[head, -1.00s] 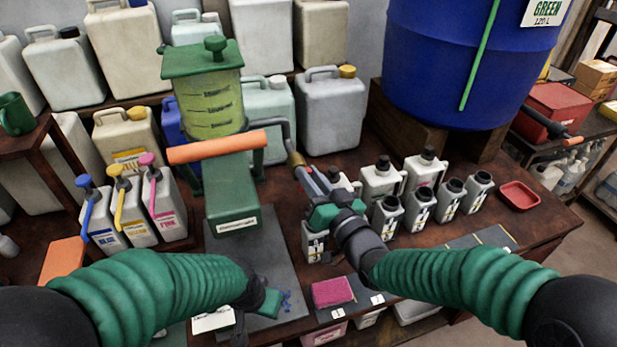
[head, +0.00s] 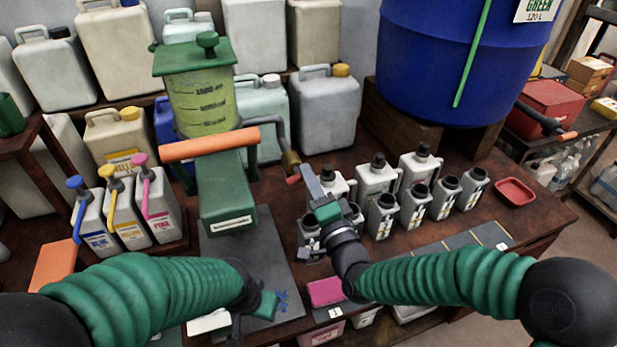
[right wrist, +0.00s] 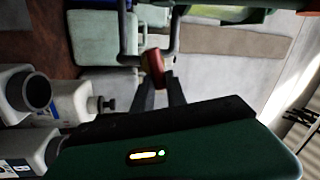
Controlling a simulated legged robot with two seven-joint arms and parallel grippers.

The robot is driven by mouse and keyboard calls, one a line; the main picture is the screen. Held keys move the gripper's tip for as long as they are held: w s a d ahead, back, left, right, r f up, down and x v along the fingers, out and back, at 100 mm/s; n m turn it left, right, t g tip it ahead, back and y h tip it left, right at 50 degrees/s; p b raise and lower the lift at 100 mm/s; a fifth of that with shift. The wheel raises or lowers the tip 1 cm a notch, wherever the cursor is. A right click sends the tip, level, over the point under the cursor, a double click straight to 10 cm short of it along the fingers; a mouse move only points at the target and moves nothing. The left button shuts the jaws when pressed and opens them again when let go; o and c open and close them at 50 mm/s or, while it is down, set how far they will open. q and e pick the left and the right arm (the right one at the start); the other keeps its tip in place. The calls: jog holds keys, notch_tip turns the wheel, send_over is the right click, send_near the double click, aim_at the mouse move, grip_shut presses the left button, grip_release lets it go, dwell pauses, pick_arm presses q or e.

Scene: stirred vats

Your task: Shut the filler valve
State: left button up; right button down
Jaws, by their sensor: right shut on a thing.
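The filler has a green lid, a translucent yellow-green tank (head: 203,105) and a green body with an orange handle bar. A grey pipe (head: 277,132) curves from it to a brass valve (head: 290,160) with a small red handle (head: 293,180). My right gripper (head: 304,172) is at the valve, shut on the red handle. In the right wrist view the red handle (right wrist: 152,68) shows at the fingertips of my right gripper (right wrist: 160,84). My left gripper (head: 262,305) is low over the grey mat, partly hidden by its arm; its jaws are unclear.
Grey bottles (head: 415,205) with dark tops stand right of the valve, some close beside my right gripper. Blue, yellow and pink pump jugs (head: 125,215) stand left. A big blue vat (head: 440,70) is at the back right. A red tray (head: 515,192) lies right.

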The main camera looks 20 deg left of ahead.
jog(key=shift+d+f+m+t+h, duration=0.15)
jog(key=shift+f+m+h, duration=0.1)
jog(key=shift+m, duration=0.75)
jog(key=shift+f+m+t+h, duration=0.15)
jog(key=shift+f+m+h, duration=0.1)
jog(key=shift+m, duration=0.75)
pick_arm(q)
jog(key=shift+f, duration=0.1)
jog(key=shift+w, duration=0.1)
pick_arm(e)
jog(key=c, duration=1.4)
grip_release()
jog(key=shift+w, duration=0.15)
jog(key=shift+o, duration=0.2)
jog(key=shift+r, duration=0.1)
